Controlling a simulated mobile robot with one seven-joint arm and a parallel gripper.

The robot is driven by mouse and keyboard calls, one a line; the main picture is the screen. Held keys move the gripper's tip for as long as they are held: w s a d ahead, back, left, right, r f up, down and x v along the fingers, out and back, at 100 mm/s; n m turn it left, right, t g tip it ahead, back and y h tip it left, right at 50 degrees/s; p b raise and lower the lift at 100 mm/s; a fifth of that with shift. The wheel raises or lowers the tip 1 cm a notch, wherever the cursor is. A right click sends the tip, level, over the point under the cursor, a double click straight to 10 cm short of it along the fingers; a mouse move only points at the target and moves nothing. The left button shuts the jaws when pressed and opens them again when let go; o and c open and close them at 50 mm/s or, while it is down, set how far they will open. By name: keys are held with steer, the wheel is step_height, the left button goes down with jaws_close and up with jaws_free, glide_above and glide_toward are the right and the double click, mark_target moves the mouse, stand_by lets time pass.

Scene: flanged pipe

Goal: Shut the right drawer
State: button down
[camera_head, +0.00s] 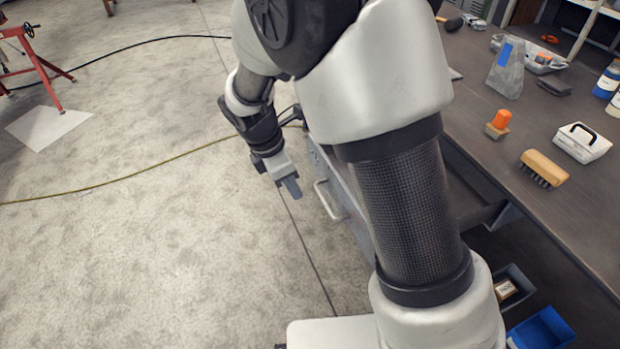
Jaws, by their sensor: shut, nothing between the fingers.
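A grey drawer (357,213) with a pale bar handle (328,200) stands pulled out from under the dark workbench. Part of its dark inside shows to the right of my arm. My arm crosses in front of the drawer and hides much of it. My gripper (291,188) is shut and empty, pointing down over the floor. It is to the left of the drawer front and apart from the handle in the picture. I cannot tell from this view whether another drawer is behind my arm.
The workbench top (480,165) holds a wooden brush (543,168), a white box (582,143), an orange-topped item (499,123) and a grey bracket (507,70). A blue bin (541,331) is below. A yellow cable (110,181) crosses the open floor at left.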

steer(key=w+d+f+b, duration=0.2)
steer(key=d+f, duration=0.4)
steer(key=f, duration=0.4)
steer(key=shift+d+b, duration=0.3)
steer(key=shift+b, duration=0.25)
steer(key=shift+d+r, duration=0.1)
